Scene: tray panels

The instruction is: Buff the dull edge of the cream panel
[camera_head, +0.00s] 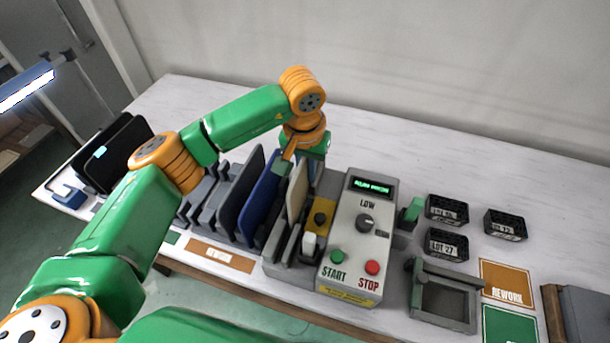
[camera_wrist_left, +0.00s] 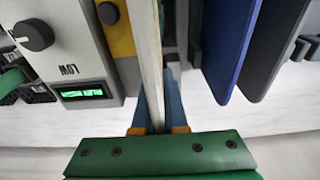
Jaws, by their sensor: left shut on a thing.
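The cream panel (camera_head: 297,190) stands upright on edge beside the control box, at the right end of the row of panels. In the left wrist view the cream panel (camera_wrist_left: 147,60) runs edge-on away from the camera. My left gripper (camera_head: 303,165) is at its upper far part; in the wrist view the gripper's blue fingers (camera_wrist_left: 153,105) lie on both sides of the panel, shut on it. The grey control box (camera_head: 358,235) has a knob near LOW, a green START button, a red STOP button and a lit green display. A dull edge cannot be made out. My right gripper is not seen.
A blue panel (camera_head: 262,195) and a dark grey panel (camera_head: 238,195) stand left of the cream one. Black panels (camera_head: 112,150) stand at the far left. Several black lot bins (camera_head: 447,208), a grey stand (camera_head: 443,298) and a REWORK mat (camera_head: 507,280) are at right. The table's back is clear.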

